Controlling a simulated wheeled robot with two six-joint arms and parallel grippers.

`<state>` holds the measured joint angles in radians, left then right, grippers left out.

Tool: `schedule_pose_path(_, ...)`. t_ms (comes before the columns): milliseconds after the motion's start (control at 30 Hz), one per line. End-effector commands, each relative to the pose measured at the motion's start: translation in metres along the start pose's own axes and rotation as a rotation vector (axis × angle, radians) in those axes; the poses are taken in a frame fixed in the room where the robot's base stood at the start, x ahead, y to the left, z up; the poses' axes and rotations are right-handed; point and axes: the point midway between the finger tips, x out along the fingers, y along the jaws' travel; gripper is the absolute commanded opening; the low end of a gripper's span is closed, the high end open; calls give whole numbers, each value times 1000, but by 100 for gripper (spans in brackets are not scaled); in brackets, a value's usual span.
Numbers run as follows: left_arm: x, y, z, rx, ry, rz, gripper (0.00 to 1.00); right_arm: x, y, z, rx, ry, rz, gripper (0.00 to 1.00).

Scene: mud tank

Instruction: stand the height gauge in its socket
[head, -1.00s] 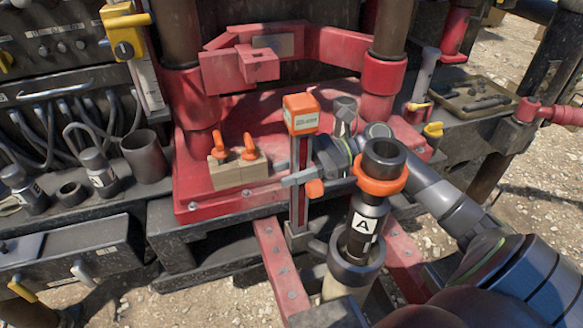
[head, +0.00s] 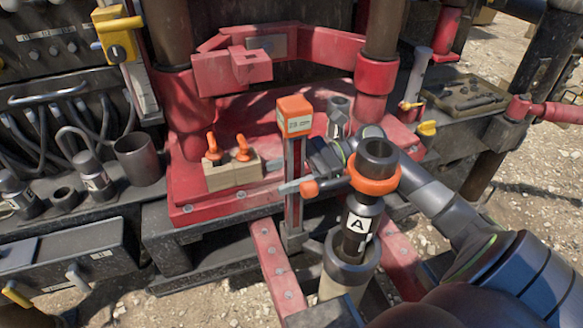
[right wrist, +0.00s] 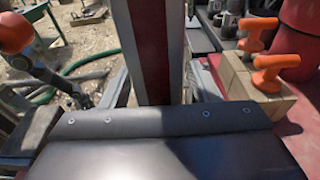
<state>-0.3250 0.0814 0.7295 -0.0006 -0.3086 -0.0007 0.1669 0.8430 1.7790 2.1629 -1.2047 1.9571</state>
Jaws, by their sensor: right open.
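The height gauge (head: 294,125) is an upright red-and-grey post with an orange labelled head. Its foot meets a grey block (head: 292,241) by the red rails; I take the block as the socket, but how deep the foot sits is hidden. In the right wrist view the post (right wrist: 150,50) stands between the spread fingers. An orange knob (head: 309,188) sits beside the post. My left gripper is out of view.
A black tube marked A (head: 358,225) with an orange collar stands close right of the gauge. A wooden block (head: 232,175) with orange-handled pieces lies on the red base (head: 188,213) at left. A grey cup (head: 138,160) stands further left.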

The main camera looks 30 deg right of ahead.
Motion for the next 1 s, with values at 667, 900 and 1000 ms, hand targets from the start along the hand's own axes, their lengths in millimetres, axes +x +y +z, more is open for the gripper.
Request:
schedule_pose_path(667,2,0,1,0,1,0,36,-111,-1,-1,4,6,-3,56)
schedule_pose_path(900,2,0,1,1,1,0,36,-156,-1,0,1,1,-2,56)
schedule_pose_path(1000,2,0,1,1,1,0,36,-167,0,0,1,0,-1,56)
